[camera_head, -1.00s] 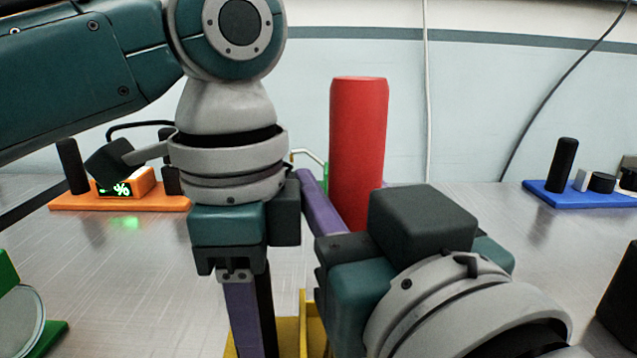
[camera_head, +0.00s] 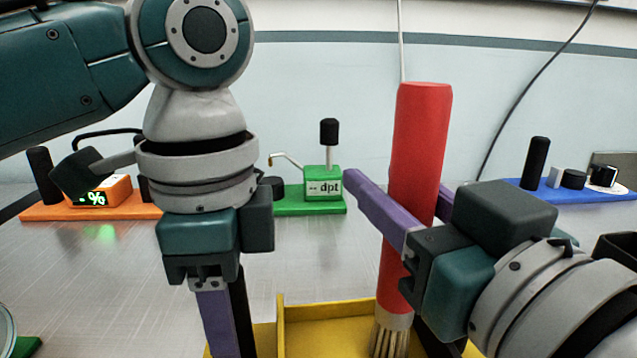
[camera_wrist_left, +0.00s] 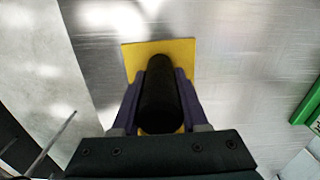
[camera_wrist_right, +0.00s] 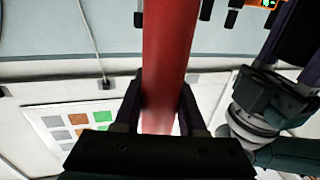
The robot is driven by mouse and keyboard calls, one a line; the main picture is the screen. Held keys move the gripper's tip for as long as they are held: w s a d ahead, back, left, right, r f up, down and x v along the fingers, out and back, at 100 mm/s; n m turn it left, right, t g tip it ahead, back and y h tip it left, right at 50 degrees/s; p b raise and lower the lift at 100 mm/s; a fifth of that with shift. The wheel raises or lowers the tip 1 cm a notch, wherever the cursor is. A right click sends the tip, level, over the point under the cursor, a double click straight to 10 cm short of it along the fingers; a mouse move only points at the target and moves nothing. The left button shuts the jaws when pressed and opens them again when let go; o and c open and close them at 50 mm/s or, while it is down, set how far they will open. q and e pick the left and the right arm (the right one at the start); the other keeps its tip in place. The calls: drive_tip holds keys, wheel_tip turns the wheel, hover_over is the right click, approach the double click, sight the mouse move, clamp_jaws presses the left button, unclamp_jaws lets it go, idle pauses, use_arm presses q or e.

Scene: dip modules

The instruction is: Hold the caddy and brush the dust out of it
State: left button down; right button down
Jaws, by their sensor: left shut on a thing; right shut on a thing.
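The yellow caddy (camera_head: 335,318) stands on the table at the bottom of the head view, cut off by the frame edge. My left gripper (camera_head: 228,345) points down at its left part. In the left wrist view it is shut around the caddy's black upright handle (camera_wrist_left: 159,100), over a yellow plate. My right gripper (camera_head: 400,190) is shut on the thick red handle of the brush (camera_head: 421,130). The brush is nearly upright, with its pale bristles (camera_head: 388,340) down at the caddy; whether they touch its floor is hidden. I cannot make out any dust.
Behind stand an orange module (camera_head: 60,211) with a lit display at left, a green "dpt" module (camera_head: 323,184) in the middle and a blue module (camera_head: 590,190) at right. Bare table (camera_head: 90,270) lies to the left of the caddy.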

drive_tip(key=shift+d+f, duration=0.1)
drive_tip(key=shift+d, duration=0.4)
drive_tip(key=shift+r, duration=3.55)
use_arm(q)
drive_tip(key=shift+c, duration=1.7)
unclamp_jaws()
wheel_tip(320, 180, up, 8)
drive_tip(key=p, duration=0.9)
drive_tip(key=shift+f, duration=0.25)
use_arm(e)
wheel_tip(320, 180, up, 10)
drive_tip(key=shift+f, duration=0.25)
